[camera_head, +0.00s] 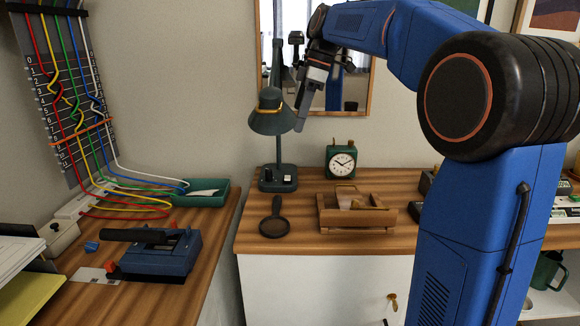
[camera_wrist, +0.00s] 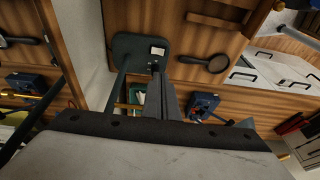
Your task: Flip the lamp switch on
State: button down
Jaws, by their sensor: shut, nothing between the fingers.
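The dark green desk lamp (camera_head: 272,118) stands upright at the back left of the wooden desk, its shade high on a thin post. Its base (camera_head: 268,185) carries a small white switch plate (camera_head: 287,178). In the wrist view I look down on the lamp base (camera_wrist: 128,48) with the white switch (camera_wrist: 158,50) on its right part. My gripper (camera_head: 299,125) is shut and empty, pointing down beside the shade's right side, well above the base. In the wrist view my fingers (camera_wrist: 154,68) end just below the switch in the picture. I cannot tell the switch's position.
A green alarm clock (camera_head: 341,160), a wooden tray (camera_head: 330,220) and a magnifying glass (camera_head: 274,222) sit near the lamp. A mirror (camera_head: 355,95) hangs behind. A side desk at left holds a blue device (camera_head: 160,252) and a green tray (camera_head: 205,198).

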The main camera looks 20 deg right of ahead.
send_over(286, 177)
jog(key=s, duration=0.1)
jog(key=f, duration=0.8)
jog(key=d+f, duration=0.1)
jog(key=f, duration=0.2)
jog(key=shift+s+f, duration=0.1)
jog(key=shift+f, duration=0.3)
jog(key=shift+x, duration=0.9)
jog(key=shift+s+d, duration=0.15)
jog(key=shift+s+f+t, duration=0.1)
jog(key=shift+f+t, duration=0.15)
jog(key=shift+t, duration=0.05)
jog(key=shift+w+d+r, duration=0.15)
jog(key=shift+w+d, duration=0.05)
jog(key=shift+w, duration=0.55)
